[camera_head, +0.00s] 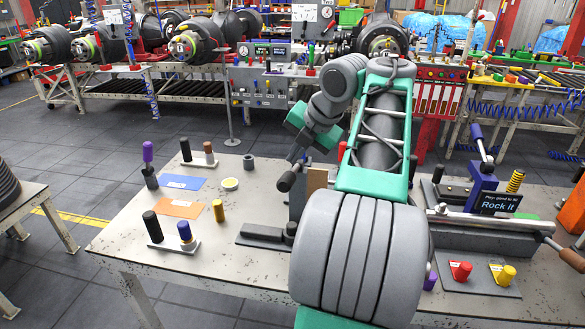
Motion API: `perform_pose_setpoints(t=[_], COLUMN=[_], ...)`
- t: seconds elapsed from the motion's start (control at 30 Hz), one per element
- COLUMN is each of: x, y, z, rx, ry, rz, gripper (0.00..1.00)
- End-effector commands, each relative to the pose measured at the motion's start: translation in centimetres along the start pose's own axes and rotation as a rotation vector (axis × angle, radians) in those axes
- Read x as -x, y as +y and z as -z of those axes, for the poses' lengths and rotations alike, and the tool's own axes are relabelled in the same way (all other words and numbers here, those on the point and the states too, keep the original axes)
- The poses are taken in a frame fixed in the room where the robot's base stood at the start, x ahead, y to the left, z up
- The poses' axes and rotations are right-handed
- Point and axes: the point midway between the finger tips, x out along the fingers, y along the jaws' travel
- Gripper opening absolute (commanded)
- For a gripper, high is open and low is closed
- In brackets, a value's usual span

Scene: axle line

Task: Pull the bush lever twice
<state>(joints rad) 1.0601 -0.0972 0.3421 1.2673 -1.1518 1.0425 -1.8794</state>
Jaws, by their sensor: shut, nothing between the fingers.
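My gripper (294,154) is small in view at the end of my folded arm, over the middle of the workbench. Its fingers are shut with nothing visible between them. My arm hides much of that fixture. A second lever with a blue knob (477,132) stands on a blue post at the right. No readable label says which one is the bush lever.
Red and yellow knobs (461,271) stand in front.

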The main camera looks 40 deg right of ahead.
Motion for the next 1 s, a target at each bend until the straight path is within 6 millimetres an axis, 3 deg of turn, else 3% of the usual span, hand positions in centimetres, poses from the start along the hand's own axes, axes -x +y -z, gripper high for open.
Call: perform_pose_setpoints(t=[1.0], x=[-0.83], y=[-0.61], z=[0.59], rx=[0.0], ry=[0.0], rz=[0.0], gripper=[0.0])
